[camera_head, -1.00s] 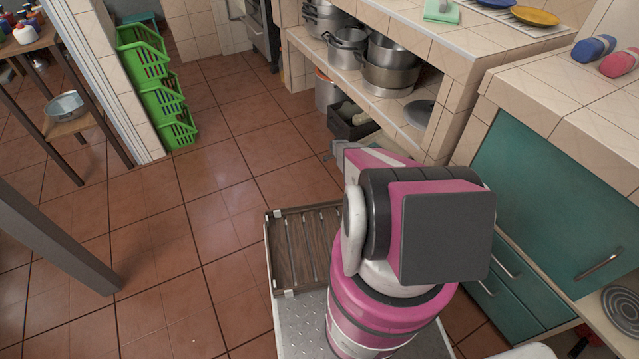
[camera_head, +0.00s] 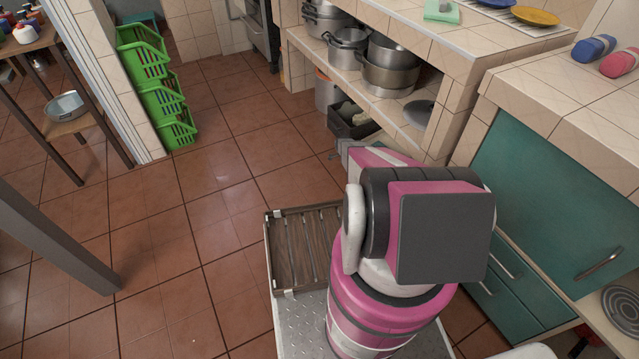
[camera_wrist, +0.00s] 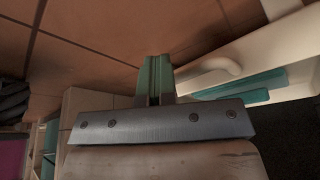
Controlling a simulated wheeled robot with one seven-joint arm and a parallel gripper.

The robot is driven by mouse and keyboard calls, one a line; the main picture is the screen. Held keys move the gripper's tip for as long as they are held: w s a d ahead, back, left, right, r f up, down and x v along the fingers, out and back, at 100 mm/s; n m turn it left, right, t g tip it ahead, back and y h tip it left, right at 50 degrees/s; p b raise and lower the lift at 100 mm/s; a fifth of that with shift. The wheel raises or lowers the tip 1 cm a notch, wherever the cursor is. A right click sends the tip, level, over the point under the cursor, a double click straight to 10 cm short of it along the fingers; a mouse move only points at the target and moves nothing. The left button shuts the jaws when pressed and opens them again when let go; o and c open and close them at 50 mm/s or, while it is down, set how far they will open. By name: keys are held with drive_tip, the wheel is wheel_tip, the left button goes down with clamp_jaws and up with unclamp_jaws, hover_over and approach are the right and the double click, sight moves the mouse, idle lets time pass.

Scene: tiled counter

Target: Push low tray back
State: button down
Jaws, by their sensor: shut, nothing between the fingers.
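The low dark tray (camera_head: 359,130) stands under the counter's shelf, near floor level, with pale lumps inside. Its near side shows above my arm; I cannot see how far back it reaches. My gripper (camera_head: 336,154) is in front of and below the tray in the head view, partly hidden by my own wrist. No contact between them shows. In the wrist view my gripper (camera_wrist: 157,75) has its green fingers shut together, with nothing between them.
The shelf (camera_head: 400,103) with several metal pots is above the tray. An orange-rimmed bin (camera_head: 326,92) stands beside the tray. Teal cabinets (camera_head: 550,200) are at right. Green stacked baskets (camera_head: 165,100) are at left, with open tiled floor (camera_head: 225,170) between.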

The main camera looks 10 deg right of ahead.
drive_tip(key=shift+d, duration=2)
drive_tip(key=shift+s+a, duration=0.35)
drive_tip(key=shift+a, duration=0.8)
drive_tip(key=shift+s+a, duration=0.35)
drive_tip(key=shift+a, duration=0.8)
drive_tip(key=shift+s+a, duration=0.35)
drive_tip(key=shift+a, duration=0.8)
drive_tip(key=s+a+r+n+y, duration=0.1)
drive_tip(key=s+a+r+n, duration=0.25)
drive_tip(key=r, duration=0.55)
drive_tip(key=s+a+r+n, duration=0.3)
drive_tip(key=s+r, duration=0.1)
drive_tip(key=r, duration=0.5)
drive_tip(key=s+a+r+n+y, duration=0.1)
drive_tip(key=s+a+r+n, duration=0.25)
drive_tip(key=r, duration=0.65)
drive_tip(key=s+a+r+n, duration=0.3)
drive_tip(key=s+r, duration=0.2)
drive_tip(key=r, duration=0.1)
drive_tip(key=s+a+r+n+y, duration=0.1)
drive_tip(key=s+a+r+n, duration=0.2)
drive_tip(key=s+r, duration=0.3)
drive_tip(key=s+a+r+n+t, duration=0.1)
drive_tip(key=s+a+r+n, duration=0.2)
drive_tip(key=s+r, duration=0.3)
drive_tip(key=shift+r+n+y, duration=0.4)
drive_tip(key=shift+r+n, duration=0.45)
drive_tip(key=shift+n, duration=0.05)
